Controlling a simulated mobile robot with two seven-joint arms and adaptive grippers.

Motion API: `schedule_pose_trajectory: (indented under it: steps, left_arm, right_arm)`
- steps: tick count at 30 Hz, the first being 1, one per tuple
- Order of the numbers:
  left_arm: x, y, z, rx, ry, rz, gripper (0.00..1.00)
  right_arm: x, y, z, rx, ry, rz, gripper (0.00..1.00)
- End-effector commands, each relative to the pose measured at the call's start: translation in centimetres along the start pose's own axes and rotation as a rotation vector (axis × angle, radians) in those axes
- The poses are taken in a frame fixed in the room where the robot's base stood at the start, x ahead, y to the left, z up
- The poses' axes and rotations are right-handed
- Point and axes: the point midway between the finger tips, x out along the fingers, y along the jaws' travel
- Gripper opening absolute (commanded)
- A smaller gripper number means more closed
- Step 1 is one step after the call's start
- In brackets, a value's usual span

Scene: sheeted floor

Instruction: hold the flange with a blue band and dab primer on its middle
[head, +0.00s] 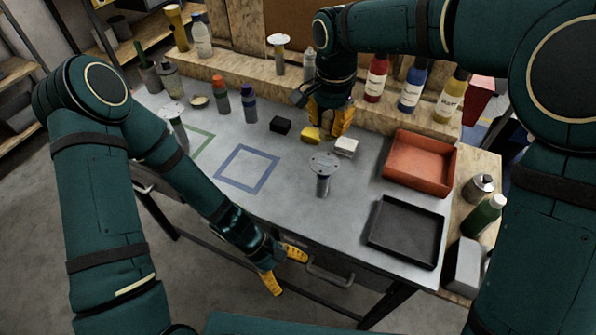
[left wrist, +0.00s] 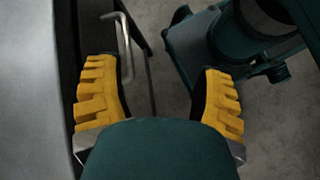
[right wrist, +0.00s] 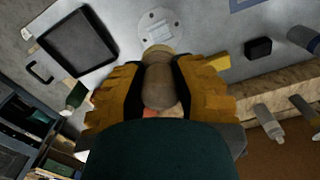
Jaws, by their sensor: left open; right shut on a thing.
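A grey flange (head: 324,163) with a round holed plate stands upright on its stem on the table. Its plate also shows in the right wrist view (right wrist: 160,25). Another flange (head: 173,111) stands at the table's left, and one more (head: 279,42) is on the back ledge. I cannot make out a blue band on any. My right gripper (head: 330,120), over the table's back part, is shut on a rounded tan thing (right wrist: 160,85), largely hidden in the head view. My left gripper (head: 282,268) is open and empty beside the table's front edge.
A black block (head: 280,125), yellow block (head: 311,134) and white block (head: 346,147) lie near my right gripper. A red tray (head: 420,163) and black tray (head: 405,232) are at right. Bottles (head: 410,88) line the ledge. A blue square outline (head: 247,169) is clear.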

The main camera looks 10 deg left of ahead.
Motion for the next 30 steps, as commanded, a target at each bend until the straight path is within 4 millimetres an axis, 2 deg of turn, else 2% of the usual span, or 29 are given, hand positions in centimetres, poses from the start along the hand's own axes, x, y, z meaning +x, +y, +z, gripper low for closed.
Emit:
schedule_pose_trajectory:
  steps: [4, 9, 15, 18, 24, 27, 30]
  left_arm:
    - [-1.1, 3.3, 2.1, -0.188, -0.159, 0.155, 0.68]
    - [-3.7, 8.2, 3.4, -0.376, -0.330, 0.382, 0.68]
    - [-8.6, 13.9, 2.5, -0.552, -0.486, 0.696, 0.68]
    - [-11.0, 15.8, 1.6, -0.613, -0.535, 0.836, 0.68]
    - [-14.2, 17.6, 0.0, -0.677, -0.582, 1.012, 0.68]
    - [-14.6, 17.9, -0.5, -0.688, -0.588, 1.044, 0.68]
    - [-14.3, 17.8, -1.0, -0.691, -0.590, 1.051, 0.68]
  right_arm:
    - [0.0, 0.0, 0.0, 0.000, 0.000, 0.000, 0.00]
    - [0.0, 0.0, 0.0, 0.000, 0.000, 0.000, 0.00]
    - [0.0, 0.0, 0.0, 0.000, 0.000, 0.000, 0.00]
    - [0.0, 0.0, 0.0, 0.000, 0.000, 0.000, 0.00]
    - [0.0, 0.0, 0.0, 0.000, 0.000, 0.000, 0.00]
    - [0.0, 0.0, 0.0, 0.000, 0.000, 0.000, 0.00]
    - [0.0, 0.0, 0.0, 0.000, 0.000, 0.000, 0.00]
